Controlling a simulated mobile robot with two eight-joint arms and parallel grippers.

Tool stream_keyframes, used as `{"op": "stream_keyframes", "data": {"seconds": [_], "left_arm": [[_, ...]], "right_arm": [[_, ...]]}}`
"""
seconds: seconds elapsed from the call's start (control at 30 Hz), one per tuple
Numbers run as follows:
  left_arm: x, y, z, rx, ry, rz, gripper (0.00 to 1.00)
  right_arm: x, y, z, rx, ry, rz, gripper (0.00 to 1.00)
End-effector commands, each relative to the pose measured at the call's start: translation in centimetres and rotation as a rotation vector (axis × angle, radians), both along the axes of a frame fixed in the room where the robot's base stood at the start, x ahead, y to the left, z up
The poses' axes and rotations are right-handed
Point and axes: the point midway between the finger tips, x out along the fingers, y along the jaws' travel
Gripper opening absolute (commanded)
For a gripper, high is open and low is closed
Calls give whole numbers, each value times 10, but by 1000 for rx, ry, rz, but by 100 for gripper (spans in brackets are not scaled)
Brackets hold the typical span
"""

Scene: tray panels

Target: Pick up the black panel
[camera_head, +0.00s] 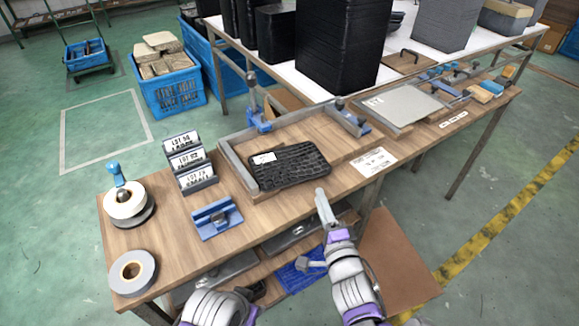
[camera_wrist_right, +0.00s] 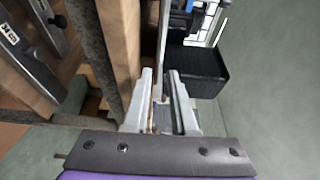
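The black panel (camera_head: 300,168) is a dark, ribbed slab with a small white label. It lies flat in the near part of a grey-walled wooden tray (camera_head: 239,167) on the workbench, its right end close to the bench's front edge. My right gripper (camera_head: 321,194) is just in front of and below the panel's right end, apart from it. In the right wrist view my right gripper (camera_wrist_right: 160,73) has a narrow gap between its fingers and holds nothing. I cannot make out the panel in that view. Of my left arm only links show at the bottom; its gripper is out of sight.
A blue clamp block (camera_head: 215,219), label holders (camera_head: 190,162) and tape rolls (camera_head: 132,272) stand left on the bench. A grey plate (camera_head: 402,104) and blue-handled tools lie right. Tall black blocks (camera_head: 336,45) stand on a white table behind. A lower shelf holds items.

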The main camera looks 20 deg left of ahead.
Motion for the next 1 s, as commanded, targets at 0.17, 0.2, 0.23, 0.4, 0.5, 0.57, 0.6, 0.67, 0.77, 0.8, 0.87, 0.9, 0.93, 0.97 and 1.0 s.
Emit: {"op": "stream_keyframes", "data": {"seconds": [0.17, 0.2, 0.23, 0.4, 0.5, 0.57, 0.6, 0.67, 0.77, 0.8, 0.87, 0.9, 0.93, 0.97, 1.0], "left_arm": [[0, 0, 1, 0, 0, 0, 44], [0, 0, 1, 0, 0, 0, 44], [0, 0, 1, 0, 0, 0, 44], [0, 0, 2, 0, -1, 0, 44], [0, 0, 2, 0, -1, 0, 44], [0, 0, 2, 0, -1, 0, 44], [0, 0, 2, 0, -1, 0, 44], [0, 0, 2, 0, -1, 0, 44], [0, 0, 2, 0, -1, 0, 44], [0, 0, 2, 0, -1, 0, 44], [0, 0, 2, 0, -1, 0, 44], [0, 0, 2, 0, -1, 0, 44], [0, 0, 2, 0, -1, 0, 44], [0, 0, 2, 0, -1, 0, 44], [0, 0, 2, 0, -1, 0, 44]], "right_arm": [[18, 11, 0, -1, 0, -2, 25], [20, 12, 0, -2, 1, -2, 25], [21, 13, 0, -1, 2, -2, 25], [38, 26, -3, -1, 2, -1, 25], [51, 35, -3, -2, 1, -1, 25], [57, 38, -3, -2, 1, -2, 25], [60, 40, -3, -2, 1, -2, 25], [62, 41, -3, -3, 1, -2, 25], [63, 42, -3, -3, 1, -3, 25], [63, 42, -3, -3, 1, -3, 25], [63, 42, -3, -3, 1, -3, 25], [63, 42, -3, -3, 1, -3, 23], [63, 42, -3, -3, 1, -3, 18], [63, 42, -3, -3, 1, -3, 12], [63, 42, -3, -3, 1, -3, 5]]}}
